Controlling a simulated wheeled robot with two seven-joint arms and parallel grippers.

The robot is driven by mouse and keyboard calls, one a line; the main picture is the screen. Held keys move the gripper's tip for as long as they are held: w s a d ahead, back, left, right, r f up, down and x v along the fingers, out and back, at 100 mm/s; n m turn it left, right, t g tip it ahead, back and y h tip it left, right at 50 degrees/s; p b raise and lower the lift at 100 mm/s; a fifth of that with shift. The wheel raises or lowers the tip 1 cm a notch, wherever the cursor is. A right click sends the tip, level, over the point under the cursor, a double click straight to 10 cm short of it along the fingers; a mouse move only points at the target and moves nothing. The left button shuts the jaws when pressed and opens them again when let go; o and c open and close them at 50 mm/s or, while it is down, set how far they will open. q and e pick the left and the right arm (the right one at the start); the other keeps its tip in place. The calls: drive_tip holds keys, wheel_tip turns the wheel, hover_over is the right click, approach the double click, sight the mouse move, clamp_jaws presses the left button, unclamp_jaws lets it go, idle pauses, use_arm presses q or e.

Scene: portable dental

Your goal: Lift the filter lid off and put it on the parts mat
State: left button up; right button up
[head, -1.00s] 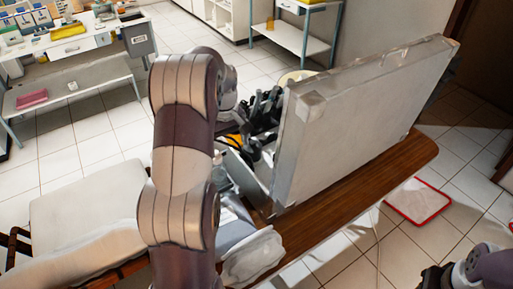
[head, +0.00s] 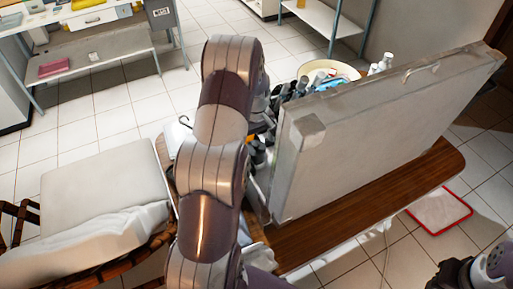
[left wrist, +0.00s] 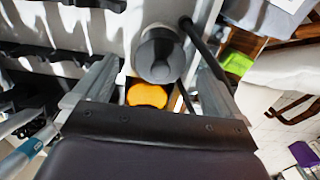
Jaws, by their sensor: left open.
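In the left wrist view, a dark grey round cap (left wrist: 160,55), apparently the filter lid, sits at the edge of a pale grey panel. My left gripper (left wrist: 157,62) is open, with one finger on each side of the cap in the picture. I cannot tell whether the fingers touch it. In the head view my left arm hides this gripper's fingertips and the cap. A white mat with a red border (head: 440,208) lies on the floor right of the table; I cannot tell if it is the parts mat. My right gripper (head: 447,275) is partly in view at lower right.
A large grey case lid (head: 385,130) stands upright on the wooden table (head: 330,228), right of my left arm. An orange disc (left wrist: 147,95) lies just below the cap in the wrist view. A pale padded chair (head: 105,195) stands at left.

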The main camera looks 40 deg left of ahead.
sight(256, 144)
use_arm(q)
wheel_tip(256, 144, down, 4)
drive_tip(key=shift+a+r, duration=0.1)
drive_tip(key=shift+r, duration=0.1)
drive_tip(key=c, duration=1.1)
